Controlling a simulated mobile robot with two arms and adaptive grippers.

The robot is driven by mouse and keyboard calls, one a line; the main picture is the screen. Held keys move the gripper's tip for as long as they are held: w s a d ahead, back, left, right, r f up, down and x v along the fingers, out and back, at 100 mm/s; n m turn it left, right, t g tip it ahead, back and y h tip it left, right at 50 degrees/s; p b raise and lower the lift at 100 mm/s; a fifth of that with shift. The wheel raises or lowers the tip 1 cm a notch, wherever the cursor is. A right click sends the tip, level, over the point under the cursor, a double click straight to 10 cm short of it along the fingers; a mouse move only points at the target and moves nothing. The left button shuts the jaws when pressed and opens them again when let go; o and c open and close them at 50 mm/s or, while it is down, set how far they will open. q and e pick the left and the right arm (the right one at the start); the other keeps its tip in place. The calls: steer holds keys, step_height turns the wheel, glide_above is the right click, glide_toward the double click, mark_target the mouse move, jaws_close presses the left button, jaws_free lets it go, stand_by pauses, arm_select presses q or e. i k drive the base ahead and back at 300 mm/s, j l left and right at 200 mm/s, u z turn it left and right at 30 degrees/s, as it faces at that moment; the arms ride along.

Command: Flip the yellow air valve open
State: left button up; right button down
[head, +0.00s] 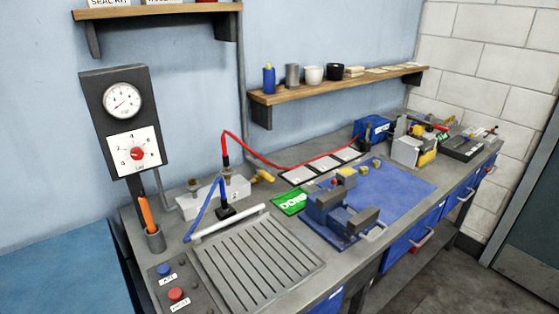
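A small yellow lever (263,177), which looks like the air valve handle, sticks out at the right end of a pale manifold block (215,192) on the workbench. It is small, and I cannot tell its exact valve position. A red hose (228,140) rises from a dark fitting on the manifold and runs right along the bench. A blue hose (205,205) comes down from the manifold's front to the bench. Neither of my grippers shows in the head view.
A gauge panel (123,120) with a red knob stands left of the manifold. A slatted grey tray (258,258), a green card (290,202) and a blue vise (335,215) on a blue mat (405,185) occupy the bench. Wooden shelves (340,86) hang above.

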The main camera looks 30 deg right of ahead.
mark_target(263, 173)
steer(key=i+l, duration=0.1)
steer(key=l, duration=0.3)
steer(key=i+l+z, duration=0.1)
steer(key=l, duration=0.3)
steer(key=i+l+z, duration=0.1)
steer(key=l, duration=0.25)
steer(key=i+l, duration=0.2)
steer(key=l, duration=0.2)
steer(key=k+l+u, duration=0.1)
steer(key=l+u, duration=0.2)
steer(key=u, duration=0.15)
steer(key=k+l+u, duration=0.1)
steer(key=l+u, duration=0.15)
steer(key=u, duration=0.2)
steer(key=k+l+u, duration=0.15)
steer(key=u, duration=0.25)
